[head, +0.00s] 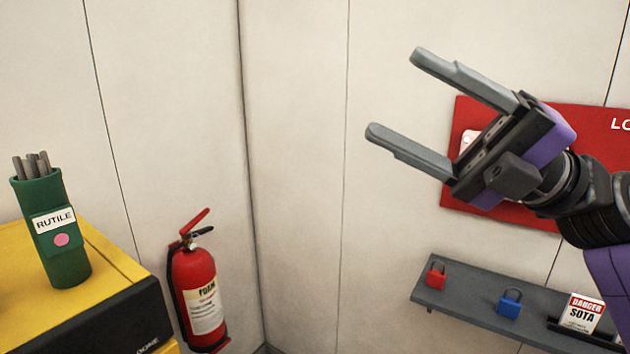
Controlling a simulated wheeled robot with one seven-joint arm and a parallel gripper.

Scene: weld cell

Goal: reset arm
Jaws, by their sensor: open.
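My gripper (391,94) is at the upper right of the head view, raised in the air and tilted, with its fingers pointing to the upper left. Its two grey fingers are wide apart with nothing between them. The gripper and wrist cover part of a red board (590,128) on the wall. My arm comes in from the right edge.
A grey shelf (462,306) below my gripper holds a red padlock (436,275), a blue padlock (510,304) and a danger sign (582,313). A foam extinguisher (199,290) stands by the corner. A green rutile rod holder (64,262) stands on a yellow cabinet (112,262).

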